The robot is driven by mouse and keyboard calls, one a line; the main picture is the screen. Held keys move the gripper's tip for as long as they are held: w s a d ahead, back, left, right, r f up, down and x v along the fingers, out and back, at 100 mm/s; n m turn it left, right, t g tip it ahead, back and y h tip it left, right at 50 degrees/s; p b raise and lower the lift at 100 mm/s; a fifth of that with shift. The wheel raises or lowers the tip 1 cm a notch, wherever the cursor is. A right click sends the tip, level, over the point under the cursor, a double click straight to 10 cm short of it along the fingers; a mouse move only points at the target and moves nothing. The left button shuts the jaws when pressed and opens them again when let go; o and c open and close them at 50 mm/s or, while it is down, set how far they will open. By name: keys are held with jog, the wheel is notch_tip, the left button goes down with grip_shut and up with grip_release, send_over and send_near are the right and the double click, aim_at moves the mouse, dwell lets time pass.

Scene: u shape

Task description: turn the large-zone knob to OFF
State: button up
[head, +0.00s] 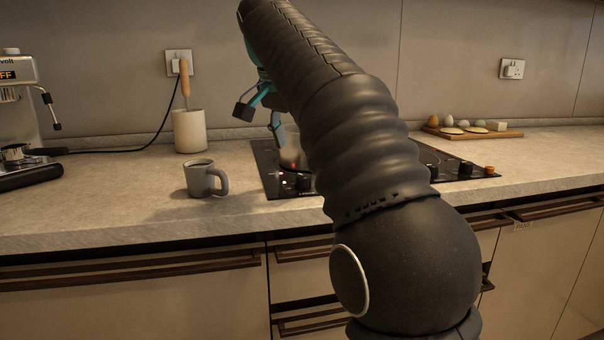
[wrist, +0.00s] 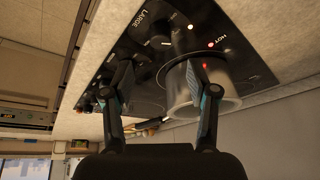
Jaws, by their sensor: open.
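The black cooktop (head: 262,160) is set into the counter. In the wrist view its printed word LARGE stands beside a dark round knob (wrist: 181,36), with small white marks near it; I cannot read its setting. In the head view knobs (head: 303,183) show at the cooktop's front left, next to a red light. A shiny pot (wrist: 205,92) stands on the cooktop behind the knob, partly covered by a finger; it also shows in the head view (head: 290,152). My gripper (head: 260,117) is open and empty above the cooktop's left side. Its spread fingers (wrist: 160,68) show no contact with the knob.
A grey mug (head: 203,178) stands left of the cooktop, with a utensil crock (head: 189,131) behind it. A coffee machine (head: 18,110) is at far left. A board with eggs (head: 470,133) lies at back right. My arm hides the cooktop's middle.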

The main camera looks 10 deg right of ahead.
aim_at(304, 175)
jog(key=x, duration=0.8)
jog(key=shift+d+f, duration=0.1)
jog(key=shift+f, duration=0.1)
grip_shut()
jog(key=shift+n, duration=0.3)
jog(key=n+y, duration=0.1)
jog(key=n, duration=0.1)
jog(key=n+t+y, duration=0.1)
jog(key=n, duration=0.2)
jog(key=shift+d, duration=0.15)
jog(key=n+y, duration=0.2)
jog(key=n, duration=0.4)
jog(key=shift+d, duration=0.1)
dwell(0.4)
